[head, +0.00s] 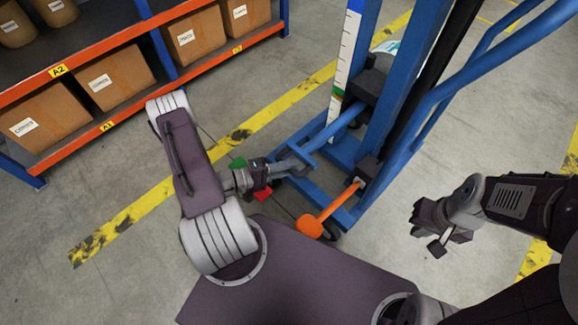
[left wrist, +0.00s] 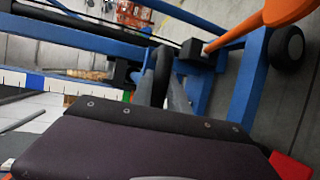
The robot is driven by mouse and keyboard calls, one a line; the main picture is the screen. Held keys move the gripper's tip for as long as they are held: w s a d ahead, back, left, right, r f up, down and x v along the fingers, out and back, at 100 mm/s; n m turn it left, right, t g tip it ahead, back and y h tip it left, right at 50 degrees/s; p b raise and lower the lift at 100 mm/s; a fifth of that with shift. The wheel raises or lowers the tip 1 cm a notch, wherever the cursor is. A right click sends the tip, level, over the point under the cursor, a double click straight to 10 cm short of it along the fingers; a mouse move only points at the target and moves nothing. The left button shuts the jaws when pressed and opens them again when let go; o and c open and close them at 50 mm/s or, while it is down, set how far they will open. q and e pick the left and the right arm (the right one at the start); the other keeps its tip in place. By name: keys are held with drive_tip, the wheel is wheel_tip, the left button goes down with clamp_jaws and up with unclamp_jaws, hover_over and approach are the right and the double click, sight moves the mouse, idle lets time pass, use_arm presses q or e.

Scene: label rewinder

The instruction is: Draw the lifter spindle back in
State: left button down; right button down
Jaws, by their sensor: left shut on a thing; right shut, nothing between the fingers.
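The blue lifter (head: 405,60) stands at upper centre, with a white scale (head: 345,65) on its mast. I take the lifter spindle to be the blue and grey bar (head: 335,128) reaching from a black block on the mast down toward my left gripper. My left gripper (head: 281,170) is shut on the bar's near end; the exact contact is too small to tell. In the left wrist view, grey bars (left wrist: 178,100) run from the mast behind my dark wrist housing, which hides the fingertips. My right gripper (head: 437,238) is shut and empty, apart from the lifter.
An orange-ended lever (head: 311,226) sticks out from the lower mast, close to my left gripper; it also shows in the left wrist view (left wrist: 285,14). A caster wheel (left wrist: 287,46) sits beside it. A rack with cardboard boxes (head: 115,77) stands at upper left.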

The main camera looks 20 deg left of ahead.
use_arm(q)
drive_tip(key=shift+s+f, duration=0.1)
drive_tip(key=c, duration=1.3)
unclamp_jaws()
drive_tip(key=shift+a, duration=0.1)
drive_tip(key=p+v, duration=0.3)
drive_tip(key=v, duration=0.6)
